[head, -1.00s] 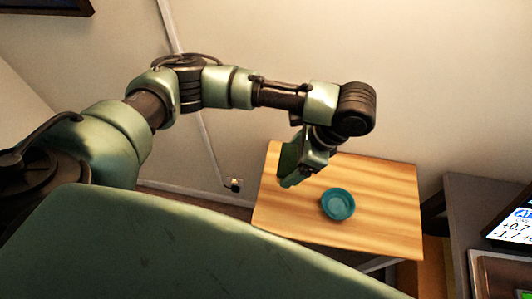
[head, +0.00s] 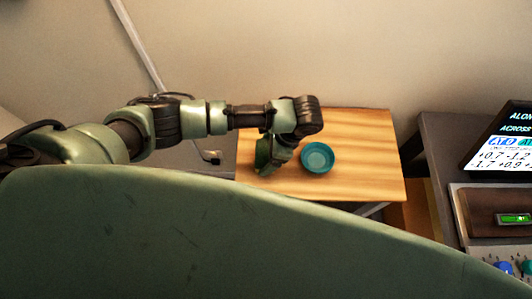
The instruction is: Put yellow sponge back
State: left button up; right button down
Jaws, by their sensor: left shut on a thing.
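My left gripper (head: 266,163) points down at the left part of a small wooden table, just left of a round teal dish (head: 317,157). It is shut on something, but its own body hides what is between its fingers. No yellow sponge can be made out in the head view. The dish looks empty and stands apart from the gripper. I cannot tell whether the fingertips touch the table. My right gripper is not in view.
The wooden tabletop (head: 364,163) is clear to the right of the dish. A dark bench (head: 440,150) at the right carries a screen (head: 503,146) and a panel with a green display (head: 514,219). A wall stands behind the table.

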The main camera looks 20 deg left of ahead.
pick_arm(q)
jog(key=shift+f, duration=0.55)
jog(key=o, duration=0.8)
jog(key=shift+f, duration=0.1)
jog(key=shift+o, duration=1.2)
jog(key=v, duration=1.2)
jog(key=shift+d, duration=0.1)
